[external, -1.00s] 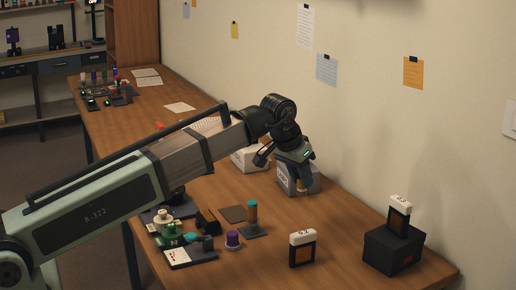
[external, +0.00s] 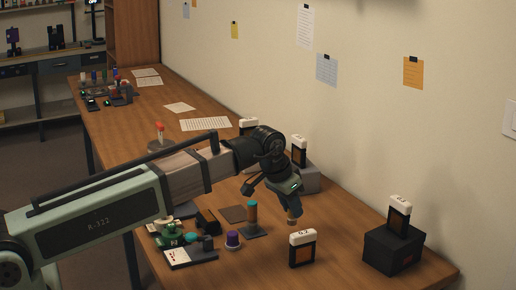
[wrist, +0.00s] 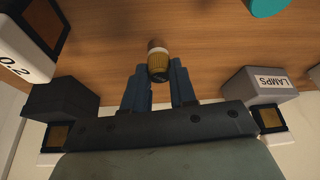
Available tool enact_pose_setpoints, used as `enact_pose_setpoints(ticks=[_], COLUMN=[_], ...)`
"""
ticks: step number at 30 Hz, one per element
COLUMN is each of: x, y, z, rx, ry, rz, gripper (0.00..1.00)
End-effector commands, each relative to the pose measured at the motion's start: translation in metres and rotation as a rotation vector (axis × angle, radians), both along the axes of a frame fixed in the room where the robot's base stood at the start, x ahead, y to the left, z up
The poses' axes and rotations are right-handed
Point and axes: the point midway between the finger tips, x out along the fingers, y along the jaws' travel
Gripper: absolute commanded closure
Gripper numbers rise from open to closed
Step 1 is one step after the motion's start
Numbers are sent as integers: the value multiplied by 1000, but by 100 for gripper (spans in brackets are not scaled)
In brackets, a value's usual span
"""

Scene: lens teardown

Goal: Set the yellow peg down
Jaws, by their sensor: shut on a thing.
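My gripper (external: 291,208) is shut on the yellow peg (external: 292,220), over the right part of the wooden table. In the wrist view, the dark blue fingertips of my gripper (wrist: 158,88) stand either side of the peg (wrist: 158,64), which is ribbed and yellow with a brownish end. The peg's yellow end sticks out past the fingertips, towards the tabletop (wrist: 200,45). The fingers hide the rest of it. I cannot tell how large the gap is between the peg and the table.
A teal-topped peg (external: 252,211) stands on a dark base left of my gripper. A purple-capped piece (external: 232,240) and a framed block (external: 302,250) are nearer the front. A black box (external: 393,252) stands right, a grey lamps box (wrist: 256,86) behind. Table between is bare.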

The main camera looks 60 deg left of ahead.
Motion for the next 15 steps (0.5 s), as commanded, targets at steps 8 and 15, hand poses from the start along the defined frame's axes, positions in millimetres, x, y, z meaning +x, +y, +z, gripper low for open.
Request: enact_pose_setpoints(ticks=[8, 15], x=[-1, 0], y=[0, 0], z=[-27, -35], rx=[0, 0], ry=[2, 0], rz=[0, 0], gripper=[100, 100])
